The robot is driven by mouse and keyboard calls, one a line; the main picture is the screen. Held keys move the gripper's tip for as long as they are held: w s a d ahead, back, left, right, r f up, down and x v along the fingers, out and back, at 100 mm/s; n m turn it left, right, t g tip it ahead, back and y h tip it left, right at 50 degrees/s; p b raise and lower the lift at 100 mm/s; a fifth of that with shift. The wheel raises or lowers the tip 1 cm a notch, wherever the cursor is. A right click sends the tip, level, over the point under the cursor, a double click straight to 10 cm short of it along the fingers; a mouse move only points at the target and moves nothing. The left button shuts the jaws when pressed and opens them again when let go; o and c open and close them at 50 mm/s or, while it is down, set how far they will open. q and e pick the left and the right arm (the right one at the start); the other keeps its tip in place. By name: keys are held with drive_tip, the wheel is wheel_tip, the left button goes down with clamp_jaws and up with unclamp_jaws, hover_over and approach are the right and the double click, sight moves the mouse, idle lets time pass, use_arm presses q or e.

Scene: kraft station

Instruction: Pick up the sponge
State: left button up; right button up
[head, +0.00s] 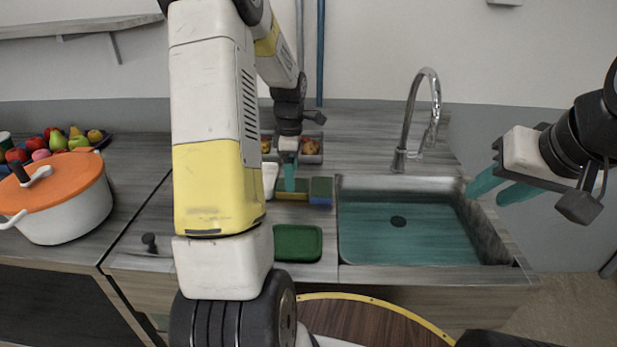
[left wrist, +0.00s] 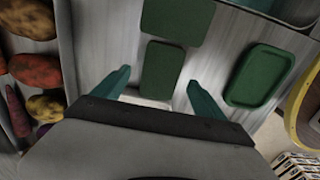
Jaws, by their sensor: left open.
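Two sponges lie side by side on the counter left of the sink: a yellow one with a green top (head: 293,195) and a blue one with a green top (head: 321,191). In the left wrist view, one green-topped sponge (left wrist: 162,70) shows between my open fingers, and the other (left wrist: 178,20) lies beyond it. My left gripper (head: 289,178) points down over the yellow sponge in the head view; the wrist view also shows the gripper (left wrist: 158,77), empty. I cannot tell its exact height. My right gripper (head: 486,195) is open and empty over the sink's right side.
A green tray (head: 298,243) lies in front of the sponges and a white item (head: 269,178) beside them. The sink (head: 410,235) with its tap (head: 411,120) is right. A crate of vegetables (head: 310,158) stands behind. An orange-lidded pot (head: 70,205) is far left.

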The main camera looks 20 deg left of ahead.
use_arm(q)
wheel_tip(320, 180, down, 4)
drive_tip(key=shift+f, duration=0.15)
drive_tip(key=c, duration=1.5)
drive_tip(key=shift+r, duration=0.6)
drive_tip(key=shift+c, duration=0.2)
wheel_tip(320, 180, up, 2)
drive_tip(key=shift+r, duration=0.2)
drive_tip(key=s+d, duration=0.2)
drive_tip(key=s, duration=0.2)
drive_tip(key=s+d+r, duration=0.1)
drive_tip(key=s+d, duration=0.1)
drive_tip(key=s, duration=0.3)
drive_tip(key=s+d, duration=0.3)
drive_tip(key=s, duration=0.2)
drive_tip(key=shift+s+r, duration=0.25)
